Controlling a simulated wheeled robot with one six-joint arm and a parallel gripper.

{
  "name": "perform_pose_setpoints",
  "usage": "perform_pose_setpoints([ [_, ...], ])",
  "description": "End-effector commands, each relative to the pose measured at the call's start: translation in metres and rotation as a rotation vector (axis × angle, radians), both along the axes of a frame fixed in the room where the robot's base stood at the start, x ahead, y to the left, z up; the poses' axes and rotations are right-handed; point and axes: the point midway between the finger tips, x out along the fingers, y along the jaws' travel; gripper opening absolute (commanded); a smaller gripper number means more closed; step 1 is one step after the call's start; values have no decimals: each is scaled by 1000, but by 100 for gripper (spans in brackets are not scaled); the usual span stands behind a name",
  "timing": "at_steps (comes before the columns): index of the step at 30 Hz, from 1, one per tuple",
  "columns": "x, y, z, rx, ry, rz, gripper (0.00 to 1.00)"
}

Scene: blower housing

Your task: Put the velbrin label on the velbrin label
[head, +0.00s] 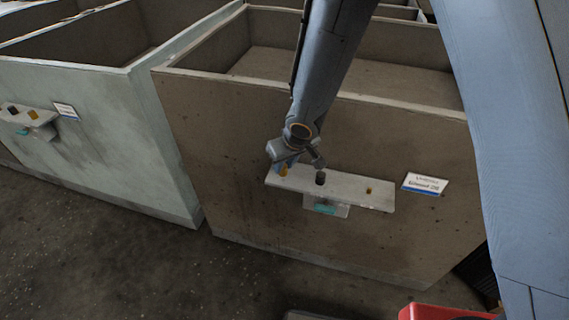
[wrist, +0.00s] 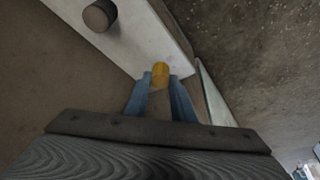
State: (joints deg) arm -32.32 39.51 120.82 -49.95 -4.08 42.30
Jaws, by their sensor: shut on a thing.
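My gripper (head: 285,168) is at the left end of a small pale shelf (head: 345,190) on the front of the brown bin. In the wrist view its blue fingers (wrist: 161,82) are shut on a small yellow-orange cylinder (wrist: 160,70), at the shelf's edge; I cannot tell whether it touches the shelf. A dark cylinder (head: 320,178) stands on the shelf to the right, also in the wrist view (wrist: 99,15). A white label plate with a blue lower band (head: 424,183) is right of the shelf; its text is too small to read surely. I cannot identify a velbrin label.
A smaller amber piece (head: 369,190) stands toward the shelf's right end. A teal patch (head: 325,209) shows below the shelf. A pale green bin (head: 110,120) at left has a similar shelf (head: 30,118) and label plate (head: 66,111). The dark floor in front is mostly clear.

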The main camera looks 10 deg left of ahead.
Motion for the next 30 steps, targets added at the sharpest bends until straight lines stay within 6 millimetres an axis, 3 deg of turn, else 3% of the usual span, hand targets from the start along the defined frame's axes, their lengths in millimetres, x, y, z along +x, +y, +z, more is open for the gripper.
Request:
perform_pose_setpoints([
  [1,0,0,-2,0,0,0,1],
  [2,0,0,-1,0,0,0,26],
  [5,0,0,-1,0,0,0,43],
  [6,0,0,-1,0,0,0,44],
  [17,-1,-1,4,0,0,0,44],
  [30,-18,-14,56,0,0,0,44],
])
